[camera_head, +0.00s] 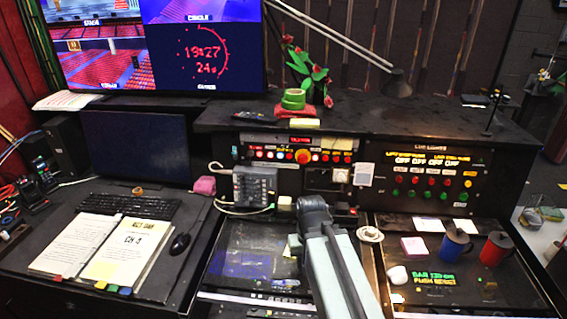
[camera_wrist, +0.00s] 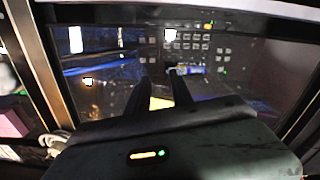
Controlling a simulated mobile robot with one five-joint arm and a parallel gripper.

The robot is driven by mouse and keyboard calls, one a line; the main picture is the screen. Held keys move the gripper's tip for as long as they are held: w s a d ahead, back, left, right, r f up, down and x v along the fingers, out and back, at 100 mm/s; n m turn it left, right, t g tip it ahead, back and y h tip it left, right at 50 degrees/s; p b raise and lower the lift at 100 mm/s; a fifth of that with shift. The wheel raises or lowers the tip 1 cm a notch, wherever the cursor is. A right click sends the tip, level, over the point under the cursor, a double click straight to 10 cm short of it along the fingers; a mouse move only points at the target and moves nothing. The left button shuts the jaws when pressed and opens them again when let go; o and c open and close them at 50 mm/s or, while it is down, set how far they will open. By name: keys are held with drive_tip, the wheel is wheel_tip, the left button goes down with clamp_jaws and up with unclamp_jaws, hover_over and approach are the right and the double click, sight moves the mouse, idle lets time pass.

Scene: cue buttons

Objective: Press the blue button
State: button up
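A small blue-and-white item (camera_wrist: 187,70) lies just beyond the right finger. In the head view my arm hides the fingertips.
A red mug (camera_head: 495,249) and a blue mug (camera_head: 455,245) stand on the right of the desk. A grey box with cables (camera_head: 255,187) sits before the panel. A keyboard (camera_head: 131,206), open binder (camera_head: 128,249) and mouse (camera_head: 180,243) are on the left.

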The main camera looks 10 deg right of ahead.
idle(0.4)
clamp_jaws()
